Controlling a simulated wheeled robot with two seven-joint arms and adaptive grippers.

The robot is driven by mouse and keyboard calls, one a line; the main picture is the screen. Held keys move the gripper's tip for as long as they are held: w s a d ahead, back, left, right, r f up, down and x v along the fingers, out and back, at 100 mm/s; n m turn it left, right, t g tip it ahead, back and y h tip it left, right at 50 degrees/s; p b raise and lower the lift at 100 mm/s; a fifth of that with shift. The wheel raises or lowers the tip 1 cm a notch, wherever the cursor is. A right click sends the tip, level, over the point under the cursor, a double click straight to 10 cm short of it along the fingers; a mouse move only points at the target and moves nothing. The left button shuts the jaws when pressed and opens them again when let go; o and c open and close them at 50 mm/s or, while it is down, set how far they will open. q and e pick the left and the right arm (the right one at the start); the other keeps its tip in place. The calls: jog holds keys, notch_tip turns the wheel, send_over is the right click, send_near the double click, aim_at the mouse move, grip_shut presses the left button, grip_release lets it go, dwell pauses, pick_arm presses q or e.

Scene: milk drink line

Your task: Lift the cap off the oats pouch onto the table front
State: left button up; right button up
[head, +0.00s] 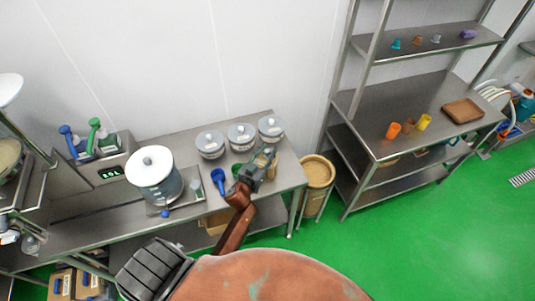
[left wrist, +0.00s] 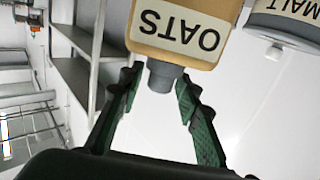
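The oats pouch (left wrist: 180,32) is tan with a white label reading OATS, upside down in the left wrist view. Its dark grey cap (left wrist: 164,74) points down the picture toward my left gripper. My left gripper (left wrist: 160,92) is open, its two green-padded fingers apart on either side of the cap, and nothing is held. In the head view, my left gripper (head: 254,172) is over the right end of the steel table (head: 120,220), and it largely hides the pouch (head: 270,152). My right gripper is in neither view.
A blue scoop (head: 219,181) lies to the left, beside a large white-lidded pot (head: 153,168). A tan bin (head: 318,172) stands right of the table.

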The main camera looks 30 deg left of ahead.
pick_arm(q)
jog(key=c, duration=0.6)
